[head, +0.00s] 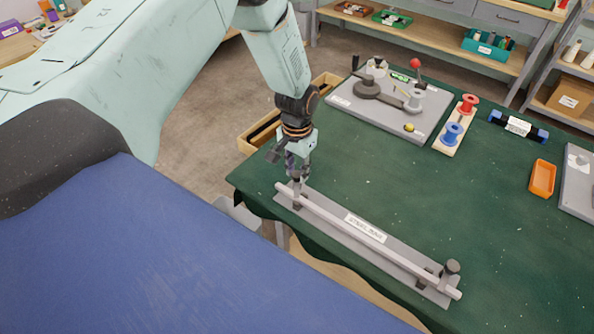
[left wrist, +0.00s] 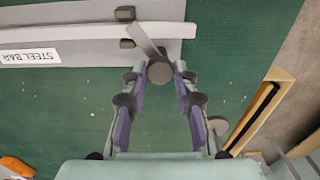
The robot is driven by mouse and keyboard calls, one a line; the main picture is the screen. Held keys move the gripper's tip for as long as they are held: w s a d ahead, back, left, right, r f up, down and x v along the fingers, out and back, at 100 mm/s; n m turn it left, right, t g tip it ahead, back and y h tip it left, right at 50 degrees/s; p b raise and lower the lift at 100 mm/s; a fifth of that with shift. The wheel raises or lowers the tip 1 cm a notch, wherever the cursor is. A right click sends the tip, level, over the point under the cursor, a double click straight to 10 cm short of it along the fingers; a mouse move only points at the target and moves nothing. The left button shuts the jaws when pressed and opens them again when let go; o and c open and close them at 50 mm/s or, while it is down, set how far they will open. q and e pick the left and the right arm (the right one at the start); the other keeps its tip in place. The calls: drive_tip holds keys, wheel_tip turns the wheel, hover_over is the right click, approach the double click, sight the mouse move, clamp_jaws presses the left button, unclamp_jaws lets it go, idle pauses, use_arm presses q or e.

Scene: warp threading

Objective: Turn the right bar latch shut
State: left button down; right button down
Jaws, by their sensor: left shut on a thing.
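A long pale steel bar (head: 330,220) lies along a grey base plate (head: 402,258) with a "STEEL BAR" label, at the table's front edge. My left gripper (head: 297,188) points down over the bar's left end in the head view. In the left wrist view the gripper (left wrist: 160,76) is shut on the round knob (left wrist: 160,72) of a latch at that end. The latch's lever (left wrist: 149,42) slants from the knob across the bar, between two dark posts. A second latch knob (head: 453,266) stands at the bar's other end. My right gripper is not in view.
The green table (head: 500,220) is clear just behind the bar. Further back are a grey plate with a red-knobbed lever (head: 415,65), red and blue spools (head: 453,133), an orange tray (head: 542,178) and a blue-ended holder (head: 517,126). A wooden tray (head: 250,142) is beside the table's left edge.

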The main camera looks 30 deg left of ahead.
sight(297, 174)
use_arm(q)
drive_tip(key=m, duration=0.1)
drive_tip(key=m+b, duration=0.1)
drive_tip(key=m, duration=0.1)
drive_tip(key=shift+s+f+m, duration=0.15)
drive_tip(key=shift+m, duration=0.15)
drive_tip(key=shift+m+b, duration=0.35)
drive_tip(key=shift+m, duration=1.35)
drive_tip(key=c, duration=1)
unclamp_jaws()
drive_tip(key=shift+c, duration=0.2)
wheel_tip(297, 174, up, 12)
